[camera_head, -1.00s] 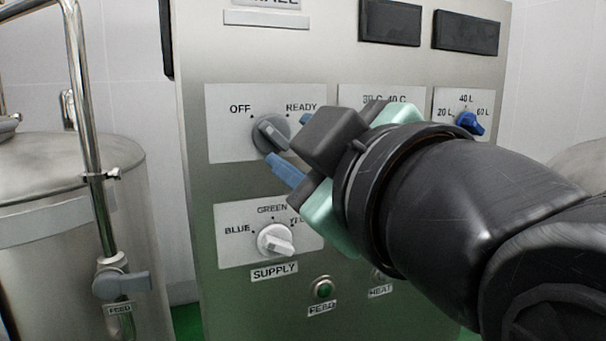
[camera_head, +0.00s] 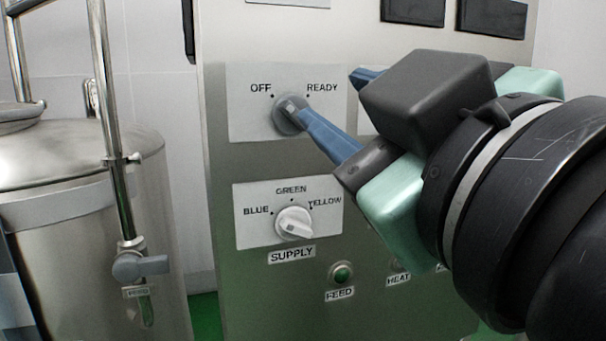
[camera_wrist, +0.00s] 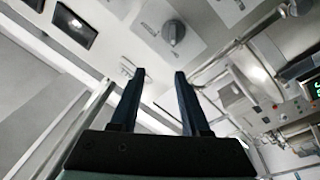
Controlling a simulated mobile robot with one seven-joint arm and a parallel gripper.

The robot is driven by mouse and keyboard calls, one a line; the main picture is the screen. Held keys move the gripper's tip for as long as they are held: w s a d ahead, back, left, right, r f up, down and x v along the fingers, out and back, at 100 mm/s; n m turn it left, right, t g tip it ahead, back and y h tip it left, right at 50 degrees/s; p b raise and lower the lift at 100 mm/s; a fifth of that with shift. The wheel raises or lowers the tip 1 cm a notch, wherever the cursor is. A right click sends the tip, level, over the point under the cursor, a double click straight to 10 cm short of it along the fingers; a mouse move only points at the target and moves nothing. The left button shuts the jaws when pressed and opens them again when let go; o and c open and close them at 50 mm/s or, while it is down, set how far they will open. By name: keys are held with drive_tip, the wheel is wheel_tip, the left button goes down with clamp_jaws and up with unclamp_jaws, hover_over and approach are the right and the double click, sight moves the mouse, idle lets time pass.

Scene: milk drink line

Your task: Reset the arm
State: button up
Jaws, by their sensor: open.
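My gripper (camera_head: 328,95) is in front of the steel control panel (camera_head: 225,190), to the right of the OFF/READY knob. Its two blue fingers are spread apart with nothing between them. In the head view the lower finger overlaps the grey OFF/READY knob (camera_head: 288,117); I cannot tell contact from this view, and the knob's setting is partly hidden. In the wrist view my gripper (camera_wrist: 159,74) also shows open and empty, with a grey knob (camera_wrist: 173,32) beyond the fingertips and apart from them.
The white SUPPLY knob (camera_head: 295,223) sits below, with the green FEED button (camera_head: 342,272) under it. A steel tank (camera_head: 70,240) and a vertical pipe (camera_head: 112,150) with a grey-handled valve (camera_head: 138,267) stand on the left. My arm hides the panel's right part.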

drive_tip(key=s+a+r+m+t+h, duration=0.1)
drive_tip(key=m+t, duration=0.1)
drive_tip(key=m, duration=0.1)
drive_tip(key=s+a+r+m+t+h, duration=0.1)
drive_tip(key=m+t+h, duration=0.1)
drive_tip(key=m+t, duration=0.1)
drive_tip(key=s+a+r+m+t+h, duration=0.1)
drive_tip(key=m+t+h, duration=0.1)
drive_tip(key=m+t, duration=0.1)
drive_tip(key=shift+a+r+m, duration=0.2)
drive_tip(key=shift+a+m, duration=0.05)
drive_tip(key=shift+m, duration=0.55)
